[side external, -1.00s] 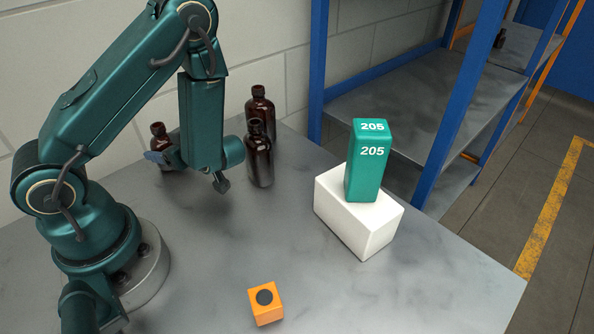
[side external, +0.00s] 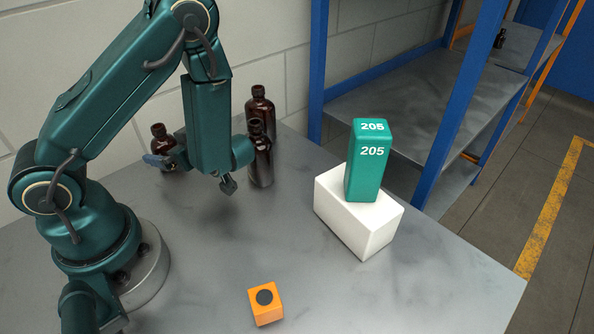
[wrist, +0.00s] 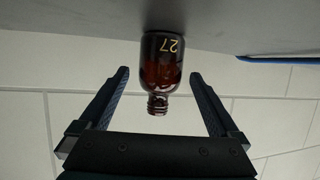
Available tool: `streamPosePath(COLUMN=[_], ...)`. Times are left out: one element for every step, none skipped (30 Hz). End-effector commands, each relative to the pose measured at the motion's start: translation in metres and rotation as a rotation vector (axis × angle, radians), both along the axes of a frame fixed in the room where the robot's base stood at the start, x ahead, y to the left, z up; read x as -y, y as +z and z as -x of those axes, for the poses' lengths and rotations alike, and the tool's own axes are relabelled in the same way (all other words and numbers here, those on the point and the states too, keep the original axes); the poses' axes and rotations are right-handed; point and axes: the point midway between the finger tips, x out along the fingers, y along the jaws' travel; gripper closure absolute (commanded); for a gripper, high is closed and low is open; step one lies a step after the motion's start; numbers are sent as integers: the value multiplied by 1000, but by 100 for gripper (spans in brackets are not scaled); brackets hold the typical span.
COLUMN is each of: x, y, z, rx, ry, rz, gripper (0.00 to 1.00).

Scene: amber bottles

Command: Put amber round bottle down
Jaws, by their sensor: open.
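A short dark amber round bottle (side external: 161,136) stands upright at the back left of the table in the side external view, its lower part partly hidden by my gripper (side external: 163,159). In the wrist view the same picture is upside down: an amber bottle (wrist: 160,65) marked 27 stands on the grey surface, its neck toward my gripper's base. My gripper (wrist: 158,73) is open, with one finger on each side of the bottle's outline and visible gaps between. I cannot tell how deep the bottle sits relative to the fingertips.
Two taller amber bottles (side external: 260,163) (side external: 260,102) stand just right of my wrist. A white block (side external: 362,232) carries a green box (side external: 367,165) marked 205. An orange cube (side external: 266,305) lies at the front. The table (side external: 200,260) between is clear; a blue shelf stands behind.

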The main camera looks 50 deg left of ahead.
Motion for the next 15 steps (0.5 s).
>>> streamPosePath(x=[8, 13, 19, 23, 28, 35, 39, 44, 51, 56, 60, 66, 70, 74, 78], y=[3, 5, 8, 9, 11, 14, 16, 18, 20, 23, 25, 27, 28, 30, 32], z=[-4, -5, -6, -6, -7, -9, -10, -10, -11, -13, -14, -14, -15, -15, -16], rx=[6, 6, 7, 6, 5, 7, 7, 7, 5, 7, 6, 5, 4, 4, 4], ry=[-8, -8, -8, -7, -8, -8, -8, -7, -6, -7, -6, -6, -5, -4, -4], rz=[2, 0, 0, 1, 3, 2, 1, 3, 4, 4, 3, 3, 4, 3, 2], gripper=[2, 2, 2, 2, 2, 2, 2, 2, 2, 2, 2, 2, 2, 2, 2])
